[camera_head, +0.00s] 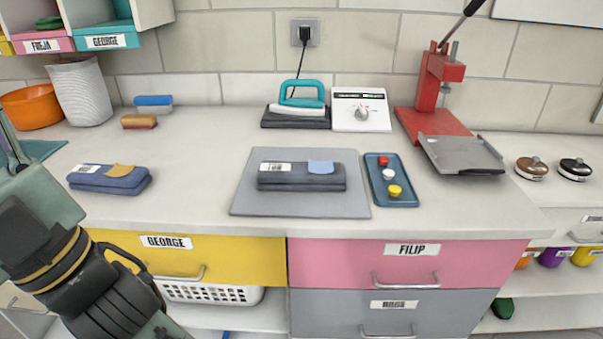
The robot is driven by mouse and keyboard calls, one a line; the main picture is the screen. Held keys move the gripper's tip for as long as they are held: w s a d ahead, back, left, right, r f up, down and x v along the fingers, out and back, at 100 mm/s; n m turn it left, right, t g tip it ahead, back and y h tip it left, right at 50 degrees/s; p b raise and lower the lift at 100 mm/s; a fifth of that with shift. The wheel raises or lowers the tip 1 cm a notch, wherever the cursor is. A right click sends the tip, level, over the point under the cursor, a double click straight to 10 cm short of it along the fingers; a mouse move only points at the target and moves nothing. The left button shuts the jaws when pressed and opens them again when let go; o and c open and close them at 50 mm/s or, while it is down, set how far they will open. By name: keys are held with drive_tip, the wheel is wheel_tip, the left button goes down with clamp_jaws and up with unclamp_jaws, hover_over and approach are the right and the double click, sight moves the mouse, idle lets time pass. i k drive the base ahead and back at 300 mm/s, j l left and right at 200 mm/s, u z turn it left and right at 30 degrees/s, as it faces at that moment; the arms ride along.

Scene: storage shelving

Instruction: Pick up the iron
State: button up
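The iron (301,93) has a teal handle and a pale body. It sits on a dark flat base (295,121) at the back of the counter, near the tiled wall. A black cord rises behind it to a wall socket (306,33). Parts of my arm show at the lower left, well apart from the iron. I cannot make out my gripper's fingertips in this view.
A white box with a dial (361,118) stands right of the iron, beside a red press (434,95). In front lie a grey mat (300,203) with folded dark cloth (290,178) and a blue tray (376,172). Folded blue cloth (100,181) lies left; counter between is clear.

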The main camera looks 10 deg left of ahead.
sight(298, 107)
drive_tip(key=z, duration=0.85)
drive_tip(key=k+j+z, duration=0.2)
drive_tip(key=j, duration=0.2)
drive_tip(key=k+j+z, duration=0.2)
drive_tip(key=j, duration=0.6)
drive_tip(key=k+j, duration=0.15)
drive_tip(key=j, duration=0.3)
drive_tip(key=i+j, duration=0.25)
drive_tip(key=j, duration=0.2)
drive_tip(key=i+j, duration=0.3)
drive_tip(key=j, duration=0.1)
